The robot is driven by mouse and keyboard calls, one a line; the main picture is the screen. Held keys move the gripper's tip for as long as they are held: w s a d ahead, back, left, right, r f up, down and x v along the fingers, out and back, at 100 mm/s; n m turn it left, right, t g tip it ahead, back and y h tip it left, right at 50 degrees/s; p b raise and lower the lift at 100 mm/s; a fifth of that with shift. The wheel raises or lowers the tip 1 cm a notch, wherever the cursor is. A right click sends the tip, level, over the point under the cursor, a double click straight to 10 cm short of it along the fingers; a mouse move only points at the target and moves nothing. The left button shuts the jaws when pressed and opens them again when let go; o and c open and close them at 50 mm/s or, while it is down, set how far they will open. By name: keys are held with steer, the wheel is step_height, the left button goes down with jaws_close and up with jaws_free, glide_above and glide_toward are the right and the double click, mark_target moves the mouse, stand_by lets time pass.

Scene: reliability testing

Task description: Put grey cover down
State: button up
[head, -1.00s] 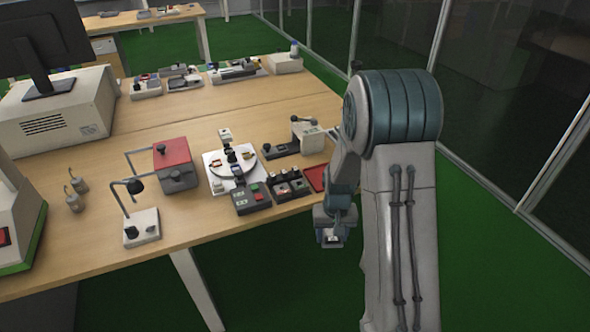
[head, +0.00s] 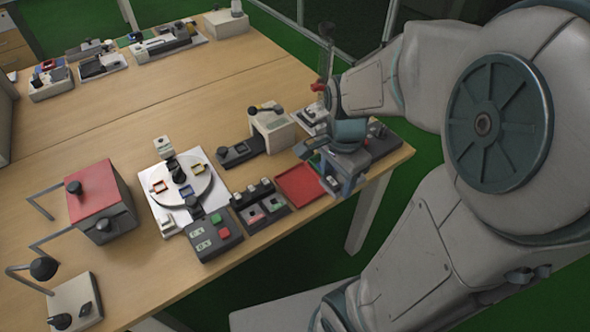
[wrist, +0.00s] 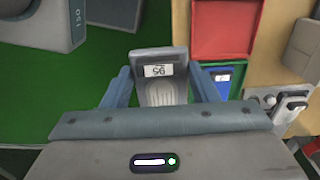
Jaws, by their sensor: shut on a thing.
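The grey cover (wrist: 161,88), a small grey piece with a white number label, sits between my gripper's two blue-grey fingers in the wrist view. My gripper (wrist: 163,74) is shut on it. In the head view, my gripper (head: 342,178) is at the right front edge of the table, just right of the red tray (head: 298,185). The cover is too small and too covered by the gripper to make out clearly there. In the wrist view, the red tray (wrist: 226,30) lies right of the cover, and green floor shows beneath and left of it.
A red-topped box (head: 100,200) stands farther left. A beige device (head: 272,130) stands behind the tray. Bare wood lies at the table's middle.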

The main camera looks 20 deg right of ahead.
steer(key=b, duration=0.1)
glide_above(296, 188)
step_height(296, 188, down, 7)
steer(key=shift+r, duration=0.1)
steer(key=shift+f+b, duration=0.5)
steer(key=shift+f, duration=1.55)
steer(key=shift+f, duration=0.1)
steer(key=o, duration=1)
steer(key=shift+c, duration=0.2)
